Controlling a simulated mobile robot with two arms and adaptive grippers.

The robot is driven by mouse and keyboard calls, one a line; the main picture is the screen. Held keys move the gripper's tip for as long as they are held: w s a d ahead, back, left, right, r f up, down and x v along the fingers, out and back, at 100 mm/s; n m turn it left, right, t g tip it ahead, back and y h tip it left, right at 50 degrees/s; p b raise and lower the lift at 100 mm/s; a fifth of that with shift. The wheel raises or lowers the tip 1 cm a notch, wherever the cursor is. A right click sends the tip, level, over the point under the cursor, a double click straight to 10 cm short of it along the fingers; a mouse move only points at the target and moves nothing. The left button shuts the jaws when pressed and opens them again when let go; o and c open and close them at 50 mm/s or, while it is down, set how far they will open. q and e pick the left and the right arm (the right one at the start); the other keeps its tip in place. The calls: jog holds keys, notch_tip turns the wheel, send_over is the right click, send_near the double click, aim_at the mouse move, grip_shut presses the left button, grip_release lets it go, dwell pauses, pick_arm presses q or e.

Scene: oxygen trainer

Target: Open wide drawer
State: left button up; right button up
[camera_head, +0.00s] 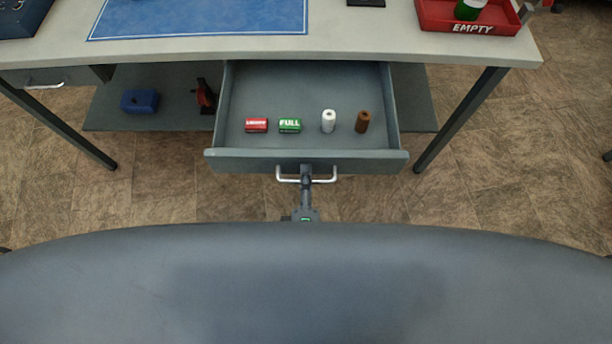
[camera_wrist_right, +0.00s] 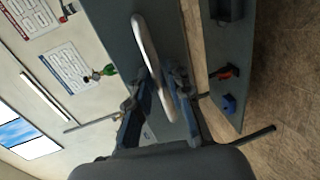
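The wide drawer (camera_head: 307,160) is pulled out from under the workbench in the head view. Its inside shows a red block (camera_head: 257,125), a green block marked FULL (camera_head: 290,125), a white cylinder (camera_head: 328,121) and a brown cylinder (camera_head: 362,121). A silver bar handle (camera_head: 325,180) runs across the drawer front. My right gripper (camera_head: 306,178) is at the middle of this handle. In the right wrist view the handle (camera_wrist_right: 150,48) passes between the fingers of my right gripper (camera_wrist_right: 162,92); whether they press on it is hard to tell. My left gripper is not in view.
The workbench top (camera_head: 350,40) holds a blue mat (camera_head: 200,18) and a red tray marked EMPTY (camera_head: 475,27). A smaller drawer (camera_head: 50,77) is at the left. A blue object (camera_head: 140,101) and a red-black tool (camera_head: 205,96) lie on the lower shelf (camera_head: 105,120).

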jog(key=s+r, duration=0.1)
jog(key=s, duration=0.6)
jog(key=shift+s+r, duration=0.2)
jog(key=s+d+f+m+g+p, duration=0.1)
jog(key=d+f+g, duration=0.25)
jog(key=f, duration=0.65)
jog(key=s+d+f+m+g+h+p, duration=0.1)
jog(key=s+d+f+g, duration=0.15)
jog(key=d+f, duration=0.45)
jog(key=d+f+m+g+p, duration=0.1)
jog(key=d+f+g, duration=0.15)
jog(key=f, duration=0.95)
jog(key=s+d+f+m+g+p, duration=0.1)
jog(key=s+d+f+m+g, duration=0.2)
jog(key=s+d+f+m, duration=0.2)
jog(key=s+d+f+m+g+y+p, duration=0.1)
jog(key=s+d+f+m+g, duration=0.2)
jog(key=s+d+f+m, duration=0.2)
jog(key=s+m, duration=0.2)
jog(key=s, duration=0.2)
jog(key=shift+s+d+f+m+p, duration=0.15)
jog(key=shift+s+d+m+p, duration=0.15)
jog(key=shift+s+d, duration=0.1)
